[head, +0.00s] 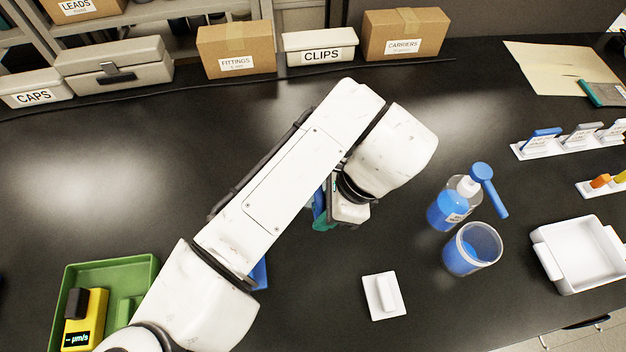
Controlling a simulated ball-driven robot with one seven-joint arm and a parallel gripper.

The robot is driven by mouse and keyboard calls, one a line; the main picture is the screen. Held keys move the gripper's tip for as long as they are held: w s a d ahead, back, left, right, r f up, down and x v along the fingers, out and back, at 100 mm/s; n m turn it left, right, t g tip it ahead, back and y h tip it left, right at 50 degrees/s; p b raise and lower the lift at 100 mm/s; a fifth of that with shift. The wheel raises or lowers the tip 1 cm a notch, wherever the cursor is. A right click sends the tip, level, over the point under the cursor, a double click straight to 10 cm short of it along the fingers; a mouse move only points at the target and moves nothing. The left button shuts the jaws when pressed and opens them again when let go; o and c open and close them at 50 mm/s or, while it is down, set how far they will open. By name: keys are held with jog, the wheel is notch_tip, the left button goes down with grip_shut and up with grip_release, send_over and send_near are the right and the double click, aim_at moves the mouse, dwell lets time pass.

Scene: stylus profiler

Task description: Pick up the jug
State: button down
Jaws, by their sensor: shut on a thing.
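My gripper (346,210) is near the middle of the table, mostly hidden under my own arm. It is shut on a blue and teal thing (322,222), of which only small parts show at the gripper's left side. I cannot tell from these parts whether it is the jug. A clear open-topped container with blue in it (472,249) stands upright to the right, apart from my gripper. No handle shows on it, so I cannot tell whether it is a jug.
A white tray (545,263) is at right, a white block on a plate (384,296) in front, a green tray (150,270) at left. Blue (260,274) shows beside my arm.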

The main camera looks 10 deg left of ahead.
jog(key=shift+r, duration=0.1)
dwell(0.3)
jog(key=shift+r+p, duration=0.8)
jog(key=shift+p, duration=0.05)
jog(key=s+d+r+p, duration=0.2)
jog(key=s+r, duration=0.3)
jog(key=s, duration=0.1)
jog(key=s+d+r+p, duration=0.1)
jog(key=s+r+p, duration=0.2)
jog(key=s+r, duration=0.3)
jog(key=shift+s+d, duration=0.35)
jog(key=shift+s, duration=0.4)
jog(key=shift+r, duration=0.1)
jog(key=c, duration=1.5)
grip_release()
grip_shut()
